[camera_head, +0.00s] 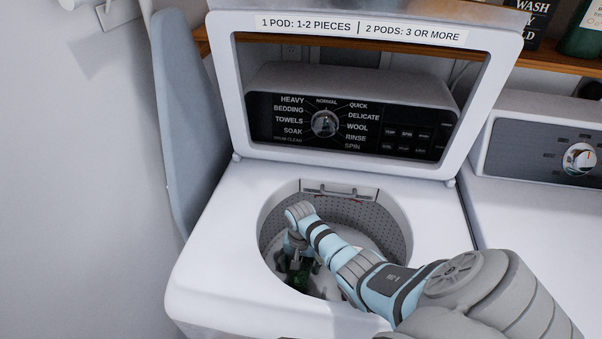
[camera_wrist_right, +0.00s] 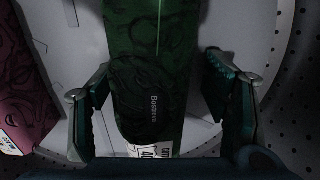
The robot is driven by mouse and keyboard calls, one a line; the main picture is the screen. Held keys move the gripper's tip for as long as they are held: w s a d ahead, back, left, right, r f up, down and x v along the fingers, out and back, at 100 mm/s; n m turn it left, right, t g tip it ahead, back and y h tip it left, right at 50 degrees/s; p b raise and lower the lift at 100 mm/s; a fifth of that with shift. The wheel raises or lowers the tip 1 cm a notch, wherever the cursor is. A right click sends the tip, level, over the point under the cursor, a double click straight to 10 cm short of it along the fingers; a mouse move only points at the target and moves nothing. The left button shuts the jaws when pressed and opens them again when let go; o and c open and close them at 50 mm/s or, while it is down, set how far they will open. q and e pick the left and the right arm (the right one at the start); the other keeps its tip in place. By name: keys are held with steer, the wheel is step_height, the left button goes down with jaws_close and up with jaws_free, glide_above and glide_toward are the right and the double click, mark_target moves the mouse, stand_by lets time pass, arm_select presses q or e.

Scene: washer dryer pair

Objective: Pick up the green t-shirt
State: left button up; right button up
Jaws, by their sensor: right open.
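The green t-shirt (camera_wrist_right: 150,60) is a dark green folded bundle with a white label at its near end. It lies inside the washer drum, and a dark green part of it shows in the head view (camera_head: 298,281). My right gripper (camera_wrist_right: 158,85) is open, with one finger on each side of the t-shirt and visible gaps between fingers and cloth. In the head view my right gripper (camera_head: 297,262) points down in the left part of the drum. My left gripper is in neither view.
A maroon folded garment (camera_wrist_right: 28,85) lies left of the green one. The drum's perforated wall (camera_wrist_right: 293,110) is close on the right. The washer's round rim (camera_head: 405,215) surrounds my right arm, and its raised lid (camera_head: 232,90) stands behind. A second machine (camera_head: 540,225) stands to the right.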

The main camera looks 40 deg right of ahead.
steer(key=shift+s+r, duration=0.1)
steer(key=shift+r, duration=0.05)
steer(key=shift+s+r, duration=0.15)
steer(key=shift+s, duration=0.05)
steer(key=shift+c, duration=0.4)
steer(key=shift+s+r, duration=0.1)
steer(key=shift+s, duration=0.05)
steer(key=c, duration=1.3)
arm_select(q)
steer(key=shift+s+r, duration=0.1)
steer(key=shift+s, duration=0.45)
arm_select(e)
steer(key=shift+o, duration=0.2)
